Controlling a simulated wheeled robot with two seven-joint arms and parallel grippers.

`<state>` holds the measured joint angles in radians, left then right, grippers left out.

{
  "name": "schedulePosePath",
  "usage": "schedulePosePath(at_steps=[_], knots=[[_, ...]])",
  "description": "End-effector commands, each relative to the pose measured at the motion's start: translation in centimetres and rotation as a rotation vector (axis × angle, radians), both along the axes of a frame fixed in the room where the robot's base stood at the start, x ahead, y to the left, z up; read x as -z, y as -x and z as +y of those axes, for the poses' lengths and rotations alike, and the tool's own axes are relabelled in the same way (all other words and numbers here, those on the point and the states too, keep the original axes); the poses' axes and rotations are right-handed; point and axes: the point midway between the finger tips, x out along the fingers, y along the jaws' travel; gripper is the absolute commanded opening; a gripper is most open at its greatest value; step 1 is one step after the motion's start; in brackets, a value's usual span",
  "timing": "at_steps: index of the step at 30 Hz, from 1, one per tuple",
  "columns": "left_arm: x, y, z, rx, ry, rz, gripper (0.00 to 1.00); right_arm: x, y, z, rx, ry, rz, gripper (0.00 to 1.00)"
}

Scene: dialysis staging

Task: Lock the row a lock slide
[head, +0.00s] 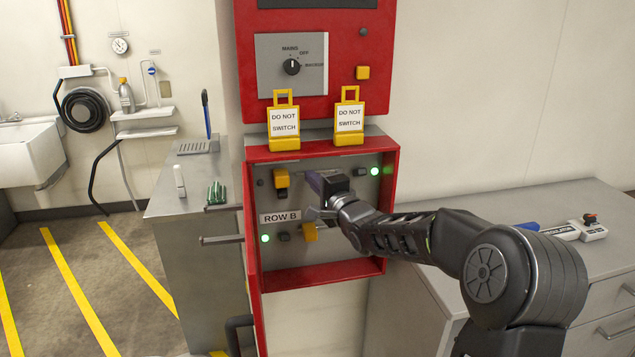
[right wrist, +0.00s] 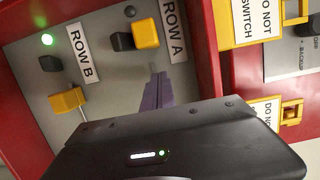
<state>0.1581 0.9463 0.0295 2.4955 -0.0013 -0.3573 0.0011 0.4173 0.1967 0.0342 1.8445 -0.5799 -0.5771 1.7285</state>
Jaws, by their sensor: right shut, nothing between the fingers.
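The row A lock slide is a yellow block (head: 281,178) at the left of the upper row on the grey panel. In the right wrist view it shows as a yellow block (right wrist: 145,33) beside a dark block (right wrist: 122,41) and the ROW A label (right wrist: 172,30). My right gripper (head: 316,182) is shut and empty, to the right of this block and apart from it. Its purple fingers (right wrist: 156,92) point at the panel near a thin grey rod; I cannot tell whether they touch it. My arm hides part of the upper row. My left gripper is not in view.
The row B yellow block (head: 310,232) sits lower, near the ROW B label (head: 279,217). Red cabinet walls (head: 392,210) frame the panel. Two yellow DO NOT SWITCH tags (head: 284,122) hang above. Grey counters stand on both sides.

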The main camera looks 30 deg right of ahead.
Motion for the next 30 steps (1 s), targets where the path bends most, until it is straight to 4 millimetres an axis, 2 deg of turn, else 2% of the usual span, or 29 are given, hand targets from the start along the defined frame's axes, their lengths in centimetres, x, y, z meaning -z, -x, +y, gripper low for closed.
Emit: schedulePosePath(at_steps=[1, 18, 23, 30], knots=[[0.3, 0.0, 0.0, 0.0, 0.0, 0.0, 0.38, 0.1, -0.2, 0.2, -0.002, 0.0, 0.0, 0.0], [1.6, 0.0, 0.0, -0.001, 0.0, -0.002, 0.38, 0.0, 9.0, 0.8, 0.002, 0.002, 0.0, 0.0], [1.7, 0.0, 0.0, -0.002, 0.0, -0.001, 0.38, 0.0, 9.9, 0.9, 0.002, 0.001, 0.0, 0.0], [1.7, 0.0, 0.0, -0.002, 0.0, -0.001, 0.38, 0.0, 9.9, 0.9, 0.001, 0.001, 0.001, 0.0]])
